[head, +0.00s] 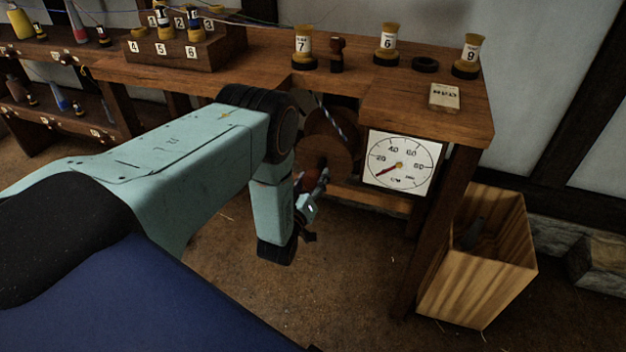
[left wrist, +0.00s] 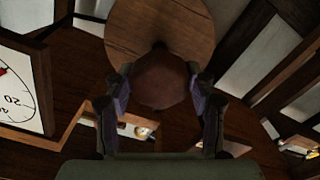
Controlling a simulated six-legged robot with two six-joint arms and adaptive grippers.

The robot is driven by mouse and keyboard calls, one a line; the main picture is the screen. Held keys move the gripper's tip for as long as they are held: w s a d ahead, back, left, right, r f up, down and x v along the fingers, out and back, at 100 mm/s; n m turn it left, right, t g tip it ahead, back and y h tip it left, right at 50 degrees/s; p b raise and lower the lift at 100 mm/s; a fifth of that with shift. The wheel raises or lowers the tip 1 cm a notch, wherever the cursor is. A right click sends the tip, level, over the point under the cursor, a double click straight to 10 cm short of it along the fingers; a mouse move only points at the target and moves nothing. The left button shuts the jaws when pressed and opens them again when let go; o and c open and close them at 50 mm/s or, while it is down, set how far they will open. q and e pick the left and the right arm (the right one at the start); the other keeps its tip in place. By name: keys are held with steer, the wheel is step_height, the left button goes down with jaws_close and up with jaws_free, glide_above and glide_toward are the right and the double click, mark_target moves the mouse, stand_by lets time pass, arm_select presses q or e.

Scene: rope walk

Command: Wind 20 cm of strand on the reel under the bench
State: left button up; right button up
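The brown wooden reel (head: 328,140) hangs under the bench (head: 300,83). A pale strand (head: 331,117) slants down to it. The white dial (head: 402,163) on the bench front has its red needle pointing lower left, below 20. My left gripper (head: 322,182) is right in front of the reel's lower part. In the left wrist view, a round wooden face of the reel (left wrist: 160,22) fills the top. A rounded brown knob (left wrist: 161,82) lies between the two separated fingers of the left gripper (left wrist: 159,75). I cannot tell whether they press on it. My right gripper is out of view.
Numbered spools, such as spool 7 (head: 303,46) and spool 6 (head: 387,44), stand on the bench with a dark ring (head: 425,64) and a small box (head: 445,97). A wooden bin (head: 475,270) stands at the right. The floor before the bench is open.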

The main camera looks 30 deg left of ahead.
arm_select(q)
steer(key=c, duration=0.7)
steer(key=shift+o, duration=0.2)
